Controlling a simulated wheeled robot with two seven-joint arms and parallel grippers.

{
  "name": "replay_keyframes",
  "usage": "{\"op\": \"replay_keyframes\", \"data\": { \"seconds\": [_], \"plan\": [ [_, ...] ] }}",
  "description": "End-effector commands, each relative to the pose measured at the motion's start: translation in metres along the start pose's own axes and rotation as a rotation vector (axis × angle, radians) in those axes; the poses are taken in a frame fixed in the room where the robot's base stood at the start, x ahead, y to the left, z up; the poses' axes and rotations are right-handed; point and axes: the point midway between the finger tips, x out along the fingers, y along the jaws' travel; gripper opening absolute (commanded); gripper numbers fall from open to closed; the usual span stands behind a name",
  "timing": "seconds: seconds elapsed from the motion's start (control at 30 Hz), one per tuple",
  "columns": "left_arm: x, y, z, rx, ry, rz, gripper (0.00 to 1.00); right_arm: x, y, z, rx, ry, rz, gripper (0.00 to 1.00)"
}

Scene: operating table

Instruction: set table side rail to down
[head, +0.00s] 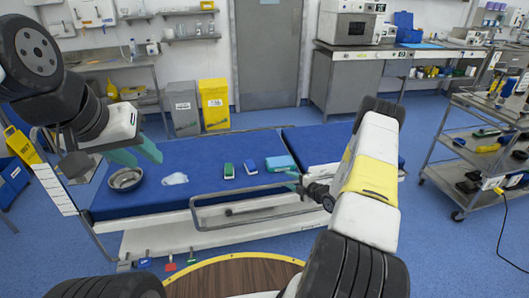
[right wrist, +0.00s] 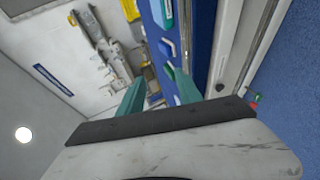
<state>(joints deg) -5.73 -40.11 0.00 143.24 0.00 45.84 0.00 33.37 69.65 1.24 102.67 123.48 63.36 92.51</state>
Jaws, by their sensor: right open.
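The table side rail (head: 252,189) is a grey metal loop along the near long side of the blue-topped operating table (head: 200,152). It stands about level with the mattress edge, its lower bar further down along the table's white side. My right gripper (right wrist: 158,88) is open with nothing between its teal fingers. In the head view it is near the rail's right end, partly hidden by my wrist; I cannot tell whether it touches the rail. My left gripper (head: 138,153) is open and empty above the table's left end, near a metal bowl (head: 125,179).
On the mattress lie a white crumpled item (head: 175,179), a green block (head: 229,171), a blue block (head: 251,167) and a teal box (head: 280,163). Coloured pedals (head: 170,265) are below the near side. A loaded trolley (head: 470,150) stands right. Blue floor between is clear.

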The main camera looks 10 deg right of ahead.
Motion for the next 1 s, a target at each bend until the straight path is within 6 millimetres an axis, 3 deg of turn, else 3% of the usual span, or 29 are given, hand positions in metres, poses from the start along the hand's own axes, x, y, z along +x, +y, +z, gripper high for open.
{"op": "replay_keyframes", "data": {
  "seconds": [0.3,1.0],
  "plan": [
    [0.000,0.000,0.000,0.000,0.000,0.000,0.36,-0.019,-0.003,0.000,0.000,0.000,-0.001,0.41],
    [0.000,0.000,0.000,0.000,0.000,0.000,0.36,-0.028,-0.003,0.001,0.001,-0.001,-0.001,0.41]
  ]
}}
